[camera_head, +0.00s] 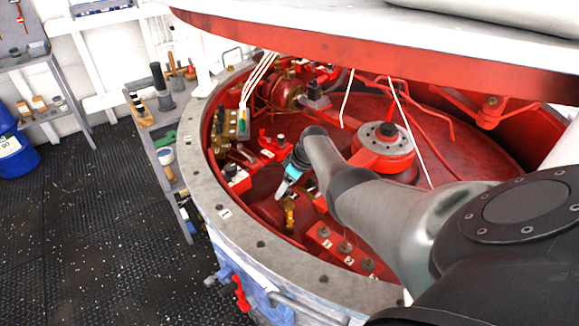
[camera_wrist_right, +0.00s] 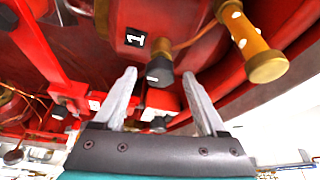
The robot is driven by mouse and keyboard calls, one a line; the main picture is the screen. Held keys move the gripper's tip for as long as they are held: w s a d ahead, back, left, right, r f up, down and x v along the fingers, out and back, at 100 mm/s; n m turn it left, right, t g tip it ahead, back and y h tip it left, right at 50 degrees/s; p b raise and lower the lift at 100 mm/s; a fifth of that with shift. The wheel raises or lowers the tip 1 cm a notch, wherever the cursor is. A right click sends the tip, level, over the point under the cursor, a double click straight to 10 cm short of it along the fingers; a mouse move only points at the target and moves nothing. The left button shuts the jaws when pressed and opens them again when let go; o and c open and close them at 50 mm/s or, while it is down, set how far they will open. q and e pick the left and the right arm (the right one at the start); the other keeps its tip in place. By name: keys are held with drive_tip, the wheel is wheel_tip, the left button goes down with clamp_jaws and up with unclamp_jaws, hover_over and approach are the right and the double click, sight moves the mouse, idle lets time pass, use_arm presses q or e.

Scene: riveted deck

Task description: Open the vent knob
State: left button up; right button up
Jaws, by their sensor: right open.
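My right gripper (camera_head: 281,190) reaches down inside the round red hatch well. In the right wrist view my right gripper (camera_wrist_right: 160,76) is open, with two pale fingers apart. A dark grey knob (camera_wrist_right: 158,70) on a red block marked "1" shows between the fingertips; I cannot tell its distance from them, and nothing looks gripped. Several similar dark knobs show, one of them (camera_wrist_right: 153,114) lower between the fingers. No knob reads as "vent", so I cannot tell for sure which one is the vent knob. My left gripper is not in view.
A brass fitting (camera_wrist_right: 263,58) stands right of the fingers. The well's grey riveted rim (camera_head: 222,210) and the raised red-edged lid (camera_head: 330,45) bound the space. White rods (camera_head: 408,125) cross the opening. A tool shelf (camera_head: 165,125) stands outside, left.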

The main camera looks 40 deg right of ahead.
drive_tip(key=shift+s+d+r+p, duration=0.1)
drive_tip(key=shift+s+r+p, duration=0.1)
drive_tip(key=shift+r+p, duration=0.4)
drive_tip(key=p+v, duration=0.6)
drive_tip(key=v, duration=0.8)
drive_tip(key=shift+s+f, duration=0.1)
